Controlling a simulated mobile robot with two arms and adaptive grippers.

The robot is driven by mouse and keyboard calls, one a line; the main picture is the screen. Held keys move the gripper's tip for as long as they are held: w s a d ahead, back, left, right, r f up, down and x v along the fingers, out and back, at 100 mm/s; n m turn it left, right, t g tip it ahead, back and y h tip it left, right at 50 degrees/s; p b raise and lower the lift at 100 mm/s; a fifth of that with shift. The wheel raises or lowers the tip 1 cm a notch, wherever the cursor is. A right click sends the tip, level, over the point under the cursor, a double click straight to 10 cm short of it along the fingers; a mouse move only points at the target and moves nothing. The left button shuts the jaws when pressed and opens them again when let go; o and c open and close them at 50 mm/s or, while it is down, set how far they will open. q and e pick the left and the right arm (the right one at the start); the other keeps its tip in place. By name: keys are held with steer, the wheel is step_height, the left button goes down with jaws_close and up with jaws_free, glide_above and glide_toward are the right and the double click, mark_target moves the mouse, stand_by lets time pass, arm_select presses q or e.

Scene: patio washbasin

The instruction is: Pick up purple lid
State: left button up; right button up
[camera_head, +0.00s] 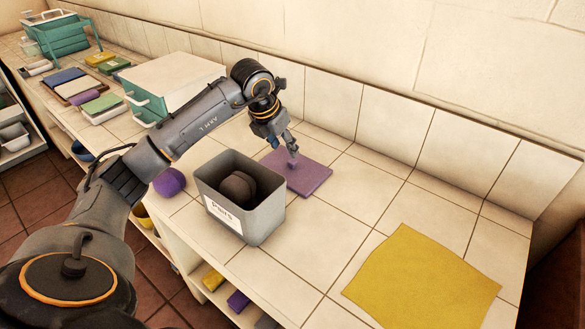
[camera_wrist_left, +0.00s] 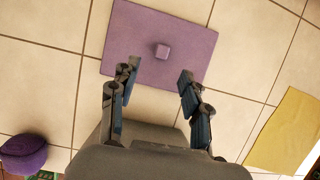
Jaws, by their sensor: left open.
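The purple lid (camera_head: 309,179) is a flat square plate lying on the tiled counter, behind the grey bin. In the left wrist view the lid (camera_wrist_left: 130,40) shows a small raised knob (camera_wrist_left: 162,51) at its middle. My left gripper (camera_head: 291,153) is above the lid, pointing down, and hides part of it. In the wrist view the open left gripper (camera_wrist_left: 157,75) has its two fingers apart, with the knob beyond and between their tips. Nothing is between the fingers. My right gripper is not in view.
A grey bin (camera_head: 262,222) with a label and dark round contents stands just in front of the lid. A purple round thing (camera_head: 169,182) is left of it. A yellow cloth (camera_head: 423,280) lies at right. A white-topped box (camera_head: 170,82) stands behind my arm. Counter right of the lid is clear.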

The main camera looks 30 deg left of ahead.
mark_target(292, 161)
arm_select(q)
steer(key=shift+x, duration=0.95)
steer(key=shift+p+x, duration=0.75)
steer(key=shift+x, duration=1.9)
steer(key=shift+d+r, duration=0.1)
jaws_close()
